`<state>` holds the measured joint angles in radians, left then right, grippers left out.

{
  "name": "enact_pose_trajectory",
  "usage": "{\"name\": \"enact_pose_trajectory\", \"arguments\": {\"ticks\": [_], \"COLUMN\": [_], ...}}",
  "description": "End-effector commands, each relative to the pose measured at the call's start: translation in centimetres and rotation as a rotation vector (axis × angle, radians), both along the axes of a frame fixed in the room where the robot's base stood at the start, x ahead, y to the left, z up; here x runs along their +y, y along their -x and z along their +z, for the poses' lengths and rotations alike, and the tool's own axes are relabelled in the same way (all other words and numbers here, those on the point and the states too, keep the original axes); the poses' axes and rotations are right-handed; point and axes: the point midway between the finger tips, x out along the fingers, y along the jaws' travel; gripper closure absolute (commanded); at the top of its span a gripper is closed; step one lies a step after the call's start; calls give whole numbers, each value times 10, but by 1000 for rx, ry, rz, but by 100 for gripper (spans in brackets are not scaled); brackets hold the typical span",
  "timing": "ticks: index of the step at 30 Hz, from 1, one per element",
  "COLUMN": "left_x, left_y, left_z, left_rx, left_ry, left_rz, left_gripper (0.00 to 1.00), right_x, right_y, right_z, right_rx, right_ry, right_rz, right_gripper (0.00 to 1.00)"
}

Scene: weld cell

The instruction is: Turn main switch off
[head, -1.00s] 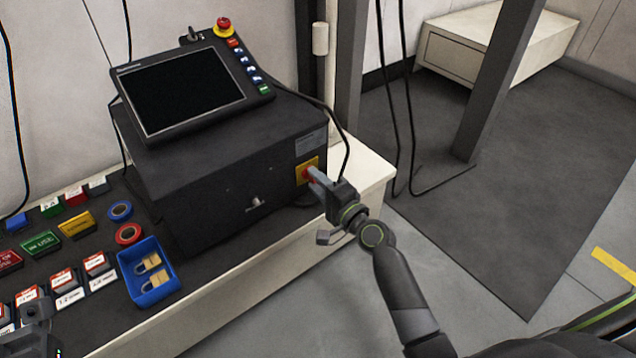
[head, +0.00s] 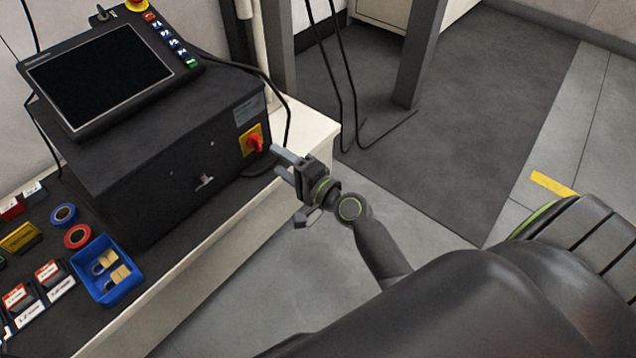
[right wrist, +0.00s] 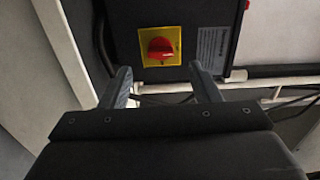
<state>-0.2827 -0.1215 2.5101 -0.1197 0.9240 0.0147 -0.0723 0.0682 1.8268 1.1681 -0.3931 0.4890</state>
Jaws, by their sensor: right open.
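The main switch is a red rotary knob (head: 255,143) on a yellow plate (head: 246,136), on the right end of the black control box (head: 178,160). The red knob (right wrist: 160,48) also shows in the right wrist view, ahead of and between the fingertips, with its handle looking roughly horizontal there. My right gripper (head: 279,161) is open and empty, a short way out to the right of the knob and apart from it. Its two fingers (right wrist: 160,72) show spread in the right wrist view. My left gripper is out of view.
A tilted screen panel (head: 105,80) sits on the box. A blue bin (head: 108,285) with padlocks, tape rolls and labelled tags lie on the bench to the left. Black cables (head: 330,90) hang behind my right gripper. Open floor (head: 240,300) lies in front of the bench.

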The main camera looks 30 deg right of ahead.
Motion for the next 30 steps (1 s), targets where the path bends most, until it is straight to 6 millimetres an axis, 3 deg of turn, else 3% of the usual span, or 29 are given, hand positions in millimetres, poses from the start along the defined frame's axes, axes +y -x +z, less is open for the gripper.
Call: {"name": "enact_pose_trajectory", "arguments": {"ticks": [9, 15, 21, 30], "left_x": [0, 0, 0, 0], "left_y": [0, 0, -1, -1], "left_z": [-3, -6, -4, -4], "left_rx": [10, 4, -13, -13], "left_ry": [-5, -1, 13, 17], "left_rz": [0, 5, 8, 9], "left_gripper": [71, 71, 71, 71], "right_x": [-25, -34, -38, -38], "right_y": [67, 95, 106, 106], "right_z": [-2, -2, 0, 0], "right_rx": [3, 2, 1, 0], "right_ry": [1, 3, 0, 0], "right_rz": [1, 1, 1, 1], "right_gripper": [44, 44, 44, 44]}}
